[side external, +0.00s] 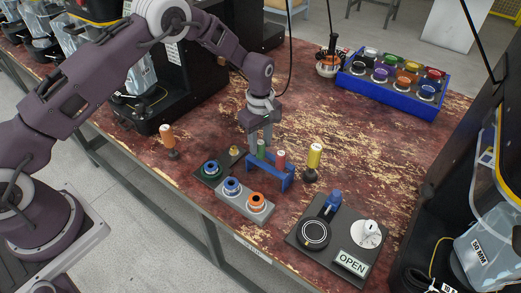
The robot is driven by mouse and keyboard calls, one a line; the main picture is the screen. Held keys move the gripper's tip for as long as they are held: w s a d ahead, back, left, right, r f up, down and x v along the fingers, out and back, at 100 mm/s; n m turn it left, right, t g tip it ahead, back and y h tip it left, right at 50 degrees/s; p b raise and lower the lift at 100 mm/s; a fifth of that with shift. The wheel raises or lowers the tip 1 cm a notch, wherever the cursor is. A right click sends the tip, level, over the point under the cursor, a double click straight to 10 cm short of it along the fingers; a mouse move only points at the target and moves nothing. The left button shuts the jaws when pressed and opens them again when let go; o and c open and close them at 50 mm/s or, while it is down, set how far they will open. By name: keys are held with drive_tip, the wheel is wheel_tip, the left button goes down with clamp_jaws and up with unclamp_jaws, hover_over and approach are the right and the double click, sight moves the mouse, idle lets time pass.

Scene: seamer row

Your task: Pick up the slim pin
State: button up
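A blue rack (283,182) holds a green pin (261,150) and a red pin (281,160), both upright. A yellow pin (314,157) stands on a dark round base to the right of the rack. An orange pin (167,135) stands on a dark base to the left. Which of these is the slim pin I cannot tell for sure. My gripper (261,142) points down at the green pin's top end, at the left of the rack. The view is too small to show whether the fingers touch the pin or stand apart from it.
In front of the rack is a grey block with blue and orange round parts (244,204). A dark panel with an OPEN sign (351,263) lies to the right. A blue tray of coloured spools (384,99) is at the back. Machines flank the worn red table (400,145).

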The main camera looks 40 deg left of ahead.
clamp_jaws()
drive_tip(key=r, duration=0.6)
drive_tip(key=a+r, duration=0.1)
drive_tip(key=r, duration=0.2)
drive_tip(key=shift+s+r, duration=0.15)
drive_tip(key=shift+r, duration=0.15)
drive_tip(key=s+a+f, duration=0.1)
drive_tip(key=s+a, duration=0.8)
drive_tip(key=a, duration=0.1)
drive_tip(key=shift+s+a+f, duration=0.25)
drive_tip(key=shift+s+f, duration=0.1)
